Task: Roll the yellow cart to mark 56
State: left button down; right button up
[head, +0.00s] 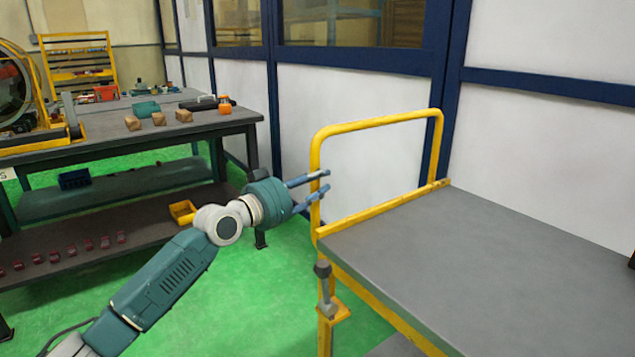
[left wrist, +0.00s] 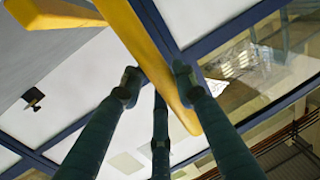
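The yellow cart has a yellow tube handle (head: 380,123) and a grey flat top (head: 500,260). It stands at the right of the head view. My left gripper (head: 325,181) is at the handle's near upright, its fingers spread and level with the upright's middle. In the left wrist view, the yellow bar (left wrist: 140,40) runs between the spread fingers (left wrist: 158,82). I cannot tell whether they touch it. My right gripper is not in view. No mark 56 is visible.
A dark workbench (head: 90,145) with brown blocks and an orange jar stands at the left. A yellow bin (head: 183,211) and several red parts lie on its lower shelf. A blue-framed white wall (head: 350,95) is behind the cart. Green floor (head: 260,300) is clear between bench and cart.

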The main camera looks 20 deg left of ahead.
pick_arm(q)
jog(key=c, duration=1.4)
grip_release()
jog(key=shift+a+f, duration=0.1)
jog(key=shift+a, duration=0.1)
jog(key=shift+o, duration=0.2)
jog(key=v, duration=1.2)
